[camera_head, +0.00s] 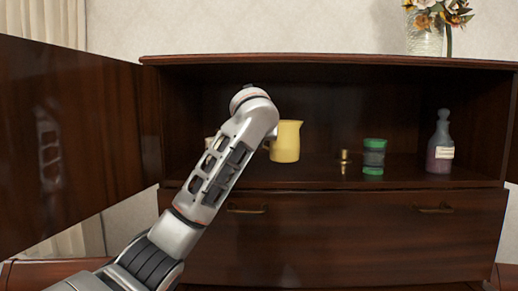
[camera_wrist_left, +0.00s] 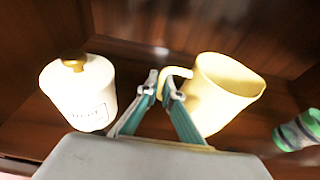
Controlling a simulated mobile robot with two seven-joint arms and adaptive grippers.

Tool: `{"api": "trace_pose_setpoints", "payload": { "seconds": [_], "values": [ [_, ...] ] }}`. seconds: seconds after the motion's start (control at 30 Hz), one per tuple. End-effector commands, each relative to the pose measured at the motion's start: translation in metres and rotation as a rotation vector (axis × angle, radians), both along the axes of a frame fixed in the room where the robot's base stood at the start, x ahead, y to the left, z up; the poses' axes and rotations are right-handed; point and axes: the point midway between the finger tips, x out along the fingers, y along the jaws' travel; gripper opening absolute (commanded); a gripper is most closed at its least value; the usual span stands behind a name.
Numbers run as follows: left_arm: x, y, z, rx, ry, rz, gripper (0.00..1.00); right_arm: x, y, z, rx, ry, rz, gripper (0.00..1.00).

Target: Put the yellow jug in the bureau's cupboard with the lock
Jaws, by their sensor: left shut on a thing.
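The yellow jug (camera_head: 286,142) is inside the open cupboard of the dark wood bureau (camera_head: 350,62), upright in the head view. In the left wrist view the jug (camera_wrist_left: 222,92) has its handle at the fingertips of my left gripper (camera_wrist_left: 162,84), which is shut on the handle. I cannot tell whether the jug's base touches the shelf. In the head view my left arm hides the gripper. A dark wooden door (camera_head: 70,140) stands open at the left; no lock is clear on it. My right gripper is not in view.
A white jar with a brass knob (camera_wrist_left: 80,92) stands left of the gripper. Right of the jug are a small brass object (camera_head: 344,160), a green-capped container (camera_head: 374,157) and a purple bottle (camera_head: 440,152). A flower vase (camera_head: 425,38) stands on top. A drawer (camera_head: 340,230) is below.

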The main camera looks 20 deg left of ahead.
Motion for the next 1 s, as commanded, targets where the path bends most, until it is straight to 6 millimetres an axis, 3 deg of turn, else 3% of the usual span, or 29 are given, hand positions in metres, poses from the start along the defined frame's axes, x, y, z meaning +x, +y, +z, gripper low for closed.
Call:
{"api": "trace_pose_setpoints", "payload": {
  "seconds": [0.2,0.63,0.7,1.0],
  "values": [
    [0.0,0.0,-0.028,-0.002,-0.001,-0.001,0.0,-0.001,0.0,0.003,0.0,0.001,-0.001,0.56],
    [0.003,0.001,-0.035,-0.002,-0.003,0.0,0.0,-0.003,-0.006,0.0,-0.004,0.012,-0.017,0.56],
    [0.004,0.001,-0.037,0.0,0.002,0.0,0.21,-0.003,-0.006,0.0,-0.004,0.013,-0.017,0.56],
    [0.004,0.001,-0.035,0.0,0.001,-0.001,0.22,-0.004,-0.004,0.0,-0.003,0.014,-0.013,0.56]
  ]
}}
